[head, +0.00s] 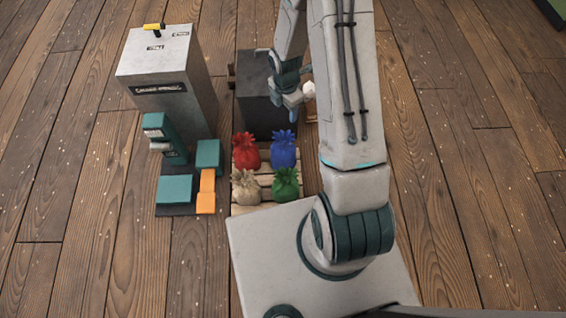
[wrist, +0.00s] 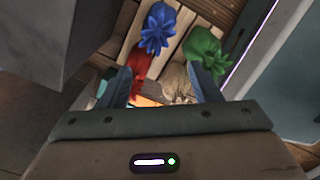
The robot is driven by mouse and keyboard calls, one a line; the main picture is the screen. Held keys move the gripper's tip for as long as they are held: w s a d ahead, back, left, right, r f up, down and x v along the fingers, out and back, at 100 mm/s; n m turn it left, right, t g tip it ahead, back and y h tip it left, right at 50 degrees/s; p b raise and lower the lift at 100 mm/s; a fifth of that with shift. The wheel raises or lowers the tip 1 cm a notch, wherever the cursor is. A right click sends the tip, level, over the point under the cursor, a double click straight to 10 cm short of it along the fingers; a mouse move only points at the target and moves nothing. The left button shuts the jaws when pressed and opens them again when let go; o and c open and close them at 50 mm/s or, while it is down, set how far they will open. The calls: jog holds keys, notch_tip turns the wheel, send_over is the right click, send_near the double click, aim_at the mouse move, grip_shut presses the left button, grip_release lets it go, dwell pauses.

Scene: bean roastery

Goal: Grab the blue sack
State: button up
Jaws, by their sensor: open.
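The blue sack (head: 284,149) stands at the far right of a wooden pallet (head: 246,211), behind the green sack and to the right of the red sack. In the wrist view the blue sack (wrist: 157,30) is at the top, beyond the fingers. My gripper (wrist: 161,84) is open and no sack is held between its fingers. In the head view my gripper (head: 293,97) is up and behind the pallet, clear of the blue sack.
The red sack (head: 246,151), beige sack (head: 246,189) and green sack (head: 286,184) share the pallet. A dark box (head: 262,95) stands behind it. A tall grey cabinet (head: 165,75) and a teal machine (head: 165,137) are to the left. Open wooden floor lies at right.

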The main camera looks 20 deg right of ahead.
jog(key=n+b, duration=0.2)
jog(key=b, duration=0.2)
send_over(283, 138)
jog(key=s, duration=0.1)
jog(key=f, duration=1.3)
jog(key=shift+d+f, duration=0.2)
jog(key=shift+f, duration=0.2)
jog(key=shift+w+a+f+b, duration=0.1)
jog(key=shift+w+f+b, duration=0.1)
jog(key=shift+f+b, duration=1.05)
jog(key=shift+w+a+f+b, duration=0.15)
jog(key=shift+f+b, duration=0.4)
jog(key=shift+f, duration=1.35)
jog(key=shift+d, duration=0.1)
grip_shut()
jog(key=shift+r, duration=0.1)
